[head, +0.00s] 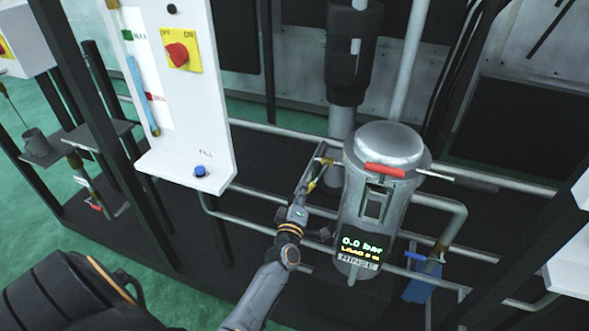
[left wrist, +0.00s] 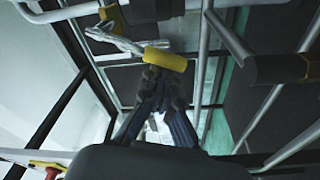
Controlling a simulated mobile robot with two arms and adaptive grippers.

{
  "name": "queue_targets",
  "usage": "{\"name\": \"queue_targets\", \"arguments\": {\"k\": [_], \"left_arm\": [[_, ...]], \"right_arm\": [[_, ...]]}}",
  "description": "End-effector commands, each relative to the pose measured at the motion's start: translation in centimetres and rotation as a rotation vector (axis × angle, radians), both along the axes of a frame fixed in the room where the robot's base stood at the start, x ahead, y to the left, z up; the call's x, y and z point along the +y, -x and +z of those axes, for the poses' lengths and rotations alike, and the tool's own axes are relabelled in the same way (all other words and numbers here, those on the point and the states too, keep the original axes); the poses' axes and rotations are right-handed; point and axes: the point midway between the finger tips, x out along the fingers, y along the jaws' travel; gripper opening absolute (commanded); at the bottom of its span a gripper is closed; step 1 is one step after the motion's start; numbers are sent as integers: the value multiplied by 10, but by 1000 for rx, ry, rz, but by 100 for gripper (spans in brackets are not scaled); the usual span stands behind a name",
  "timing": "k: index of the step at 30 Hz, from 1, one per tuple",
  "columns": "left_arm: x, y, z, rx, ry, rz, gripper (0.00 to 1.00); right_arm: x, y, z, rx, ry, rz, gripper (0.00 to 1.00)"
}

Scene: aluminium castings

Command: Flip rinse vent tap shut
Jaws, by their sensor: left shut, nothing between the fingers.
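The rinse canister (head: 385,205) is a metal cylinder with a domed lid and a display reading 0.0 bar above a RINSE label. A small tap with a yellow-sleeved lever (head: 316,178) sits on the pipework at its left side. In the left wrist view the yellow sleeve (left wrist: 165,60) is on a pale metal lever, right at my fingertips. My left gripper (head: 305,188) is shut and empty beside this lever; it also shows in the left wrist view (left wrist: 163,82). I cannot tell whether they touch. My right gripper is not in view.
A red handle (head: 385,170) and a black-gripped bar (head: 460,180) are at the canister's top. A blue-handled valve (head: 425,278) is to its right. A white panel (head: 190,120) with a red knob (head: 177,54) and blue button (head: 200,171) stands left. Pipes surround the lever.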

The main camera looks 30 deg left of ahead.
Motion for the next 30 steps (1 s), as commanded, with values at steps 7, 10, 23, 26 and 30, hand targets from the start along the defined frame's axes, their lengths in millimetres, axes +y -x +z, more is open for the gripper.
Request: {"name": "queue_targets", "arguments": {"k": [7, 10, 23, 26, 30], "left_arm": [[-15, -4, -10, -49, 211, -2, 0], [-19, -5, -12, -66, 280, -1, 0], [-30, -7, -15, -107, 446, -1, 0], [-31, -8, -15, -110, 458, -1, 0], [-32, -8, -15, -111, 464, -1, 0]], "right_arm": [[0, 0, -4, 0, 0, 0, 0], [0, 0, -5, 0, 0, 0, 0], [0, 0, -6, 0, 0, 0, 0], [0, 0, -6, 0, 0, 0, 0], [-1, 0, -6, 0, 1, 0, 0]]}}
